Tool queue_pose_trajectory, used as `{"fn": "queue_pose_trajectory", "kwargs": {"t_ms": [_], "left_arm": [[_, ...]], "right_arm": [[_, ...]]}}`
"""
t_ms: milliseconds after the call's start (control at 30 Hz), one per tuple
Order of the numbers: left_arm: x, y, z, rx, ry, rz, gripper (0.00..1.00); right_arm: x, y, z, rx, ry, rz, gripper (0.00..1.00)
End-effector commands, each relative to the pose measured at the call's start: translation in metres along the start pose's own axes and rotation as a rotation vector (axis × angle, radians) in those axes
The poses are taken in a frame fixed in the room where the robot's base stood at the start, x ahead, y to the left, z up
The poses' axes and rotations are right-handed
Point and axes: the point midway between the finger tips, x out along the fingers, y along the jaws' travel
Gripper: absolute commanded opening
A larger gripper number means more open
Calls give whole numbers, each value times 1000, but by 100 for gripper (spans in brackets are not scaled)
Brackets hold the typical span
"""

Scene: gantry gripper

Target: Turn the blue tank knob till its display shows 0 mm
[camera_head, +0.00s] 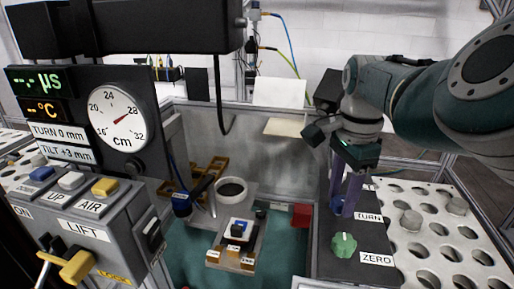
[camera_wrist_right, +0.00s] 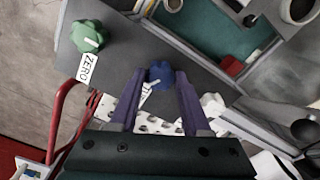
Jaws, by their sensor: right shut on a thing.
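The blue tank knob (camera_head: 337,206) stands on a dark panel beside the label TURN, partly hidden by my fingers. It also shows in the right wrist view (camera_wrist_right: 161,74). My right gripper (camera_head: 346,205) reaches down from above with purple fingers and is shut on the blue knob, one finger at each side. The display plate (camera_head: 58,133) at the left reads TURN 0 mm. A second plate (camera_head: 64,153) below it reads TILT +3 mm. My left gripper is not in view.
A green knob (camera_head: 344,245) marked ZERO stands in front of the blue knob on the same panel. The tank (camera_head: 190,255) with teal floor lies to the left. A perforated white table (camera_head: 440,225) is at the right. A button box (camera_head: 85,225) stands at the left.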

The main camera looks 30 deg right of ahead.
Motion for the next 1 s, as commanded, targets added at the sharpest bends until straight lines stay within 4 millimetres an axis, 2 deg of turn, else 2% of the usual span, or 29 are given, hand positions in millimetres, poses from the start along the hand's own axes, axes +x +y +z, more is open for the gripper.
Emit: {"fn": "queue_pose_trajectory", "kwargs": {"t_ms": [467,500,733,1000], "left_arm": [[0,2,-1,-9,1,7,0],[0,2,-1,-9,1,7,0],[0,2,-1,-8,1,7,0],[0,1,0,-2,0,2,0]], "right_arm": [[-1,0,0,15,-1,2,0],[-1,0,0,15,-1,2,50],[0,0,0,14,0,1,75],[-1,0,0,14,0,0,76]]}}
